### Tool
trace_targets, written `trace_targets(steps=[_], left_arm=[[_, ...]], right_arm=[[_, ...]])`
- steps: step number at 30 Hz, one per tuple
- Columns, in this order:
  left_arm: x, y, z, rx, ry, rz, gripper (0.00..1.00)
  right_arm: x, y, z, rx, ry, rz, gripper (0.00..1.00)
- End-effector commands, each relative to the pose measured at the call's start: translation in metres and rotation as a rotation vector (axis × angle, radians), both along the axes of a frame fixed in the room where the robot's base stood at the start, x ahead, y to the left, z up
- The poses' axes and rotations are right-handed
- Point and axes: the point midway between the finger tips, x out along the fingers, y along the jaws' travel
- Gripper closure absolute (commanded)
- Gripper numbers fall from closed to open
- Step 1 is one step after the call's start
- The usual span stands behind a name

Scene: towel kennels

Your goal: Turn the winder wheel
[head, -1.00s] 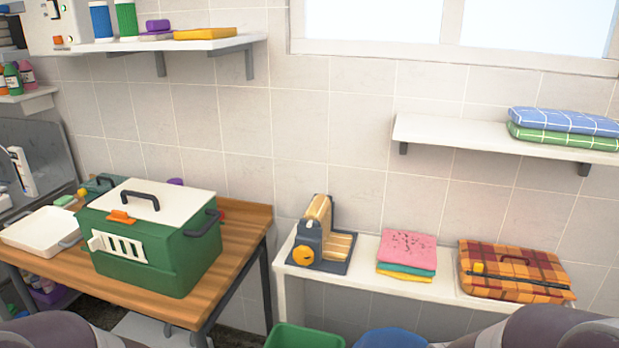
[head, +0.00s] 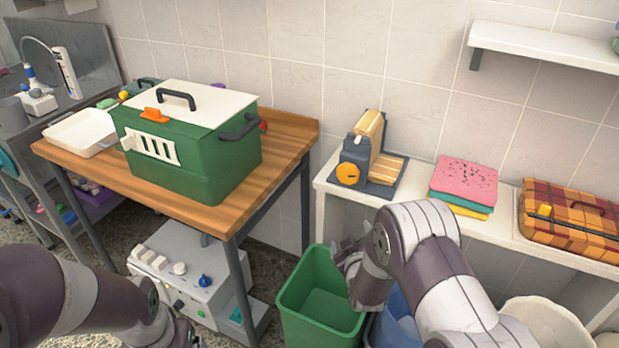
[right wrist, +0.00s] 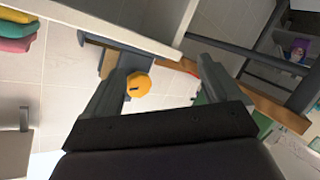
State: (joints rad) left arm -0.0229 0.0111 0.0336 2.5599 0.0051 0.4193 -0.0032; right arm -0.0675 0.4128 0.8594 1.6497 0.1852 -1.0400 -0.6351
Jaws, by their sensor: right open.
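The winder (head: 368,150) stands on the white shelf bench, a wooden and dark grey device on a dark base. Its wheel is a round orange knob (head: 349,173) on the near side. In the right wrist view the orange knob (right wrist: 138,84) shows beyond the fingers, beside the left finger in the picture. My right gripper (head: 350,270) is in front of and below the bench, over the green bin, apart from the winder. In the right wrist view its fingers (right wrist: 158,85) are spread and hold nothing. My left arm is at the lower left; its gripper (head: 185,338) is partly cut off by the bottom edge.
A green carrier (head: 190,150) with a white lid stands on the wooden table (head: 285,160). Folded towels (head: 464,185) and a plaid case (head: 575,220) lie on the bench (head: 400,195). A green bin (head: 318,310) and a blue bin (head: 395,320) stand below.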

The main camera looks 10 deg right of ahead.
Motion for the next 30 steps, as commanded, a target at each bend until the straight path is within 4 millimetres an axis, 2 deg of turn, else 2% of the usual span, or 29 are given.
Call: trace_targets(steps=[1, 3, 6, 8, 11, 15, 21, 25, 30], left_arm=[[0.0, 0.0, 0.003, 0.0, -0.001, 0.0, 0.1], [0.0, 0.0, 0.002, 0.0, -0.001, 0.0, 0.1], [0.0, 0.0, 0.003, 0.0, -0.001, 0.0, 0.1], [0.0, 0.0, 0.003, 0.0, -0.001, 0.0, 0.1], [0.0, 0.0, 0.004, 0.0, -0.001, 0.0, 0.1], [0.0, 0.0, 0.006, 0.0, -0.001, 0.0, 0.1], [0.0, 0.0, 0.007, 0.0, 0.0, 0.0, 0.1], [0.0, 0.0, 0.007, 0.0, 0.0, 0.0, 0.1], [0.0, 0.0, 0.007, 0.0, 0.0, 0.0, 0.1]], right_arm=[[0.011, -0.003, 0.026, -0.059, -0.112, 0.0, 0.1], [0.019, -0.006, 0.054, -0.135, -0.234, -0.005, 0.1], [0.022, -0.008, 0.069, -0.203, -0.296, -0.005, 0.1], [0.028, -0.008, 0.069, -0.216, -0.296, -0.003, 0.1], [0.048, -0.011, 0.069, -0.215, -0.295, -0.002, 0.1], [0.086, -0.016, 0.069, -0.213, -0.294, -0.003, 0.1], [0.127, -0.021, 0.068, -0.212, -0.292, -0.001, 0.1], [0.141, -0.023, 0.069, -0.212, -0.293, -0.001, 0.1], [0.145, -0.023, 0.068, -0.211, -0.29, 0.0, 0.1]])
